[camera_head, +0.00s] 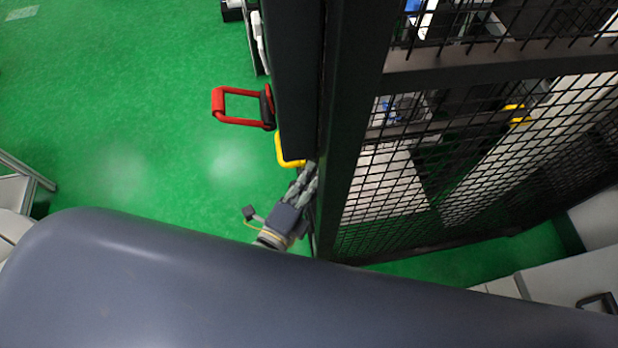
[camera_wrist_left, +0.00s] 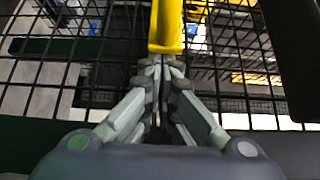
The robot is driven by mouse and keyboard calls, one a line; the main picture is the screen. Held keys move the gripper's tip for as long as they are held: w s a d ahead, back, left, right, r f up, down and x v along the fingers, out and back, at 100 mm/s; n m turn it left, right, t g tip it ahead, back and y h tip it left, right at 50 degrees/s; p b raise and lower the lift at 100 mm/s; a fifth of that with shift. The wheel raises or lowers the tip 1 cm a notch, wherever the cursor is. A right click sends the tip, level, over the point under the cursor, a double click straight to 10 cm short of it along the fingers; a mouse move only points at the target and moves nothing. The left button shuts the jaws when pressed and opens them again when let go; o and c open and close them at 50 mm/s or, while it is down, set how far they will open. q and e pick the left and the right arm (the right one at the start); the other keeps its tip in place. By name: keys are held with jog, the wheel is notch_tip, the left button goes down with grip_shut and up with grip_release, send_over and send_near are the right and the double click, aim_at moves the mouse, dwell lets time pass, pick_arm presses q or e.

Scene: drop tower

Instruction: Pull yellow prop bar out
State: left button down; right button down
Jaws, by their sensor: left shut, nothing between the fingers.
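The yellow prop bar (camera_head: 284,153) shows in the head view as a yellow bent end sticking out at the left side of the dark cage frame. In the left wrist view the yellow bar (camera_wrist_left: 167,25) runs from the top edge down to just beyond my fingertips. My left gripper (camera_head: 308,170) is beside the yellow end, close to the cage frame. In the left wrist view its fingers (camera_wrist_left: 163,64) are shut together with nothing between them. I cannot tell whether the fingertips touch the bar. The rest of the bar is hidden by the frame. My right gripper is not in view.
A red handle (camera_head: 238,106) sticks out from the frame above the yellow end. The dark cage post (camera_head: 340,120) and mesh panel (camera_head: 385,190) stand right of my left gripper. Green floor (camera_head: 130,110) is open to the left. Another yellow part (camera_head: 517,114) shows behind the mesh.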

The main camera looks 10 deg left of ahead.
pick_arm(q)
jog(key=s+a+p, duration=0.1)
jog(key=s+a, duration=0.1)
jog(key=a, duration=0.4)
jog(key=shift+s+p, duration=0.3)
jog(key=shift+a, duration=0.2)
